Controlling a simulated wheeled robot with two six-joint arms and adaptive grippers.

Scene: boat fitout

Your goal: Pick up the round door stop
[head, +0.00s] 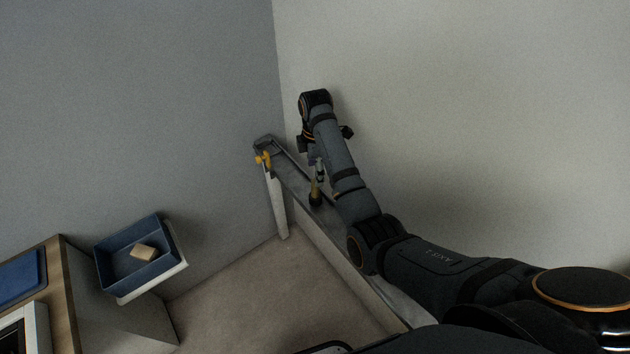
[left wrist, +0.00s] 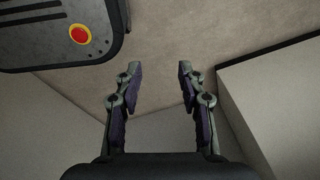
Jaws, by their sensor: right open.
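My right gripper (head: 319,168) hangs below the wrist of my right arm over a narrow grey ledge in the corner. The forearm partly hides it. It is open. Just below its fingers, a small upright thing with a tan body and a dark round base (head: 315,199) stands on the ledge. It may be the round door stop, but it is too small to be sure. I cannot tell whether the fingers touch it. My left gripper (left wrist: 158,88) shows in the left wrist view, open and empty above the floor. It does not show in the head view.
The ledge (head: 292,176) runs along the right wall, with a yellow fitting (head: 264,160) at its far end. A blue bin (head: 114,274) holding a tan block (head: 144,252) is at the left by a wood-edged cabinet (head: 70,290). The floor (head: 240,290) between is clear.

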